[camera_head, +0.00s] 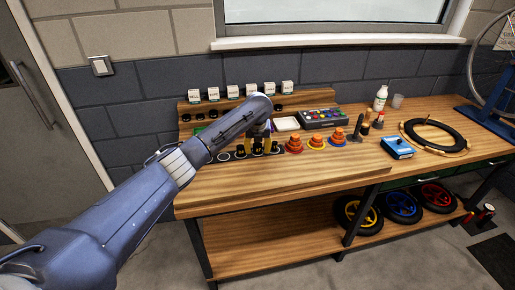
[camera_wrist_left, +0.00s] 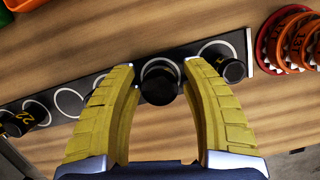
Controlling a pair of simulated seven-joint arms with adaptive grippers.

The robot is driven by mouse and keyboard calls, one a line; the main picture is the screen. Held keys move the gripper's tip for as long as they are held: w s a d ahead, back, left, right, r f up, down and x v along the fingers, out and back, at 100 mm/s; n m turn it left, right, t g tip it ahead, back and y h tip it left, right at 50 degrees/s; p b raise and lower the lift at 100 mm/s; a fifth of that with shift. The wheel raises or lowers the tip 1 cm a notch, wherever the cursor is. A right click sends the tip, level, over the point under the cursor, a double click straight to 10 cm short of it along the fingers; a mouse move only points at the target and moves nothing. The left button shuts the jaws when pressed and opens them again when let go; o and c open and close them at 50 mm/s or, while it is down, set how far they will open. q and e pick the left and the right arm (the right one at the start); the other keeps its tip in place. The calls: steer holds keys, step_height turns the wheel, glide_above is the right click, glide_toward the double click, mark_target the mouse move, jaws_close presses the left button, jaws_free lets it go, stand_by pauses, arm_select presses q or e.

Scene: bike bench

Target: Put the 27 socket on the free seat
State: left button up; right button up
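The black socket rail (camera_wrist_left: 95,80) has white-ringed seats and lies on the bench; it also shows in the head view (camera_head: 231,157). In the left wrist view a black socket (camera_wrist_left: 158,84) stands at a ringed seat between my left gripper's yellow fingers (camera_wrist_left: 160,72), with a small gap on each side. Its number is not readable. Another socket (camera_wrist_left: 231,69), with a partly hidden yellow mark, is to the right. A socket marked 22 (camera_wrist_left: 17,121) is at the left. My right gripper is not in view.
Orange and red stacked rings (camera_head: 293,145) stand right of the rail. Behind are a stepped shelf (camera_head: 315,97) with labelled boxes, a white tray (camera_head: 286,124) and a grey case (camera_head: 323,118). The bench front (camera_head: 290,178) is clear.

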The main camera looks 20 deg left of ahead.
arm_select(q)
steer(key=shift+r, duration=0.1)
steer(key=v, duration=1.2)
steer(key=shift+r, duration=0.1)
